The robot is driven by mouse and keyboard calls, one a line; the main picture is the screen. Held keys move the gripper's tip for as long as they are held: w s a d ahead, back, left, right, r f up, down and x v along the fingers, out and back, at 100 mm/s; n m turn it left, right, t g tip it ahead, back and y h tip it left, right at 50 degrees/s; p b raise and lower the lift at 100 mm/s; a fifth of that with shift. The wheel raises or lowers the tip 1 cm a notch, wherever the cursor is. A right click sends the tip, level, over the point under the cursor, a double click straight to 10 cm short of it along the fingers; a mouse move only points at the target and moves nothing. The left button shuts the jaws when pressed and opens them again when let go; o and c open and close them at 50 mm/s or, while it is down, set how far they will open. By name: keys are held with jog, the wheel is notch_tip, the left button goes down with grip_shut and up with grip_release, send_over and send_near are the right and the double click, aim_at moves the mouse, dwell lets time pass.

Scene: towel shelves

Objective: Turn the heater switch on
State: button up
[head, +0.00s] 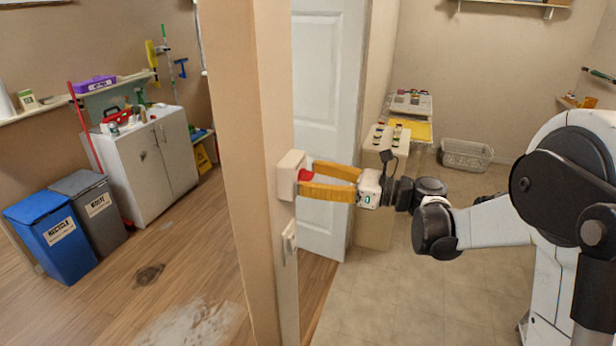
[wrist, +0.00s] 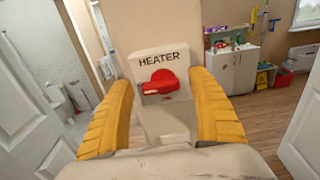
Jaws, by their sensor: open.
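The heater switch is a pale box (head: 289,174) on the end of a wall, with a red knob (head: 305,175) on its face. In the wrist view the box (wrist: 160,60) is labelled HEATER and the red knob (wrist: 160,82) sits in its middle. My gripper (head: 306,181) is open, its two orange fingers reaching to the box. In the wrist view the fingers (wrist: 163,105) stand on either side of the red knob, with a gap on both sides. Whether the fingertips touch the box cannot be told.
A second pale fixture (head: 289,240) is on the wall below the box. A white door (head: 325,100) stands behind my gripper. A pale cabinet (head: 376,220) with small items on top is behind my wrist. Tiled floor (head: 400,290) is clear below the arm.

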jog(key=shift+w+a, duration=0.15)
jog(key=shift+a, duration=0.3)
jog(key=shift+c, duration=0.4)
jog(key=c, duration=1.1)
jog(key=shift+n, duration=0.4)
jog(key=n+b, duration=0.2)
jog(key=n, duration=0.1)
jog(key=shift+f+n, duration=0.15)
jog(key=shift+n, duration=0.25)
jog(key=n+b, duration=0.1)
jog(key=n, duration=0.3)
jog(key=shift+f, duration=0.1)
jog(key=n+b, duration=0.1)
jog(key=n, duration=0.4)
jog(key=shift+f, duration=0.15)
jog(key=n+b, duration=0.1)
jog(key=n, duration=0.3)
jog(key=shift+n, duration=0.3)
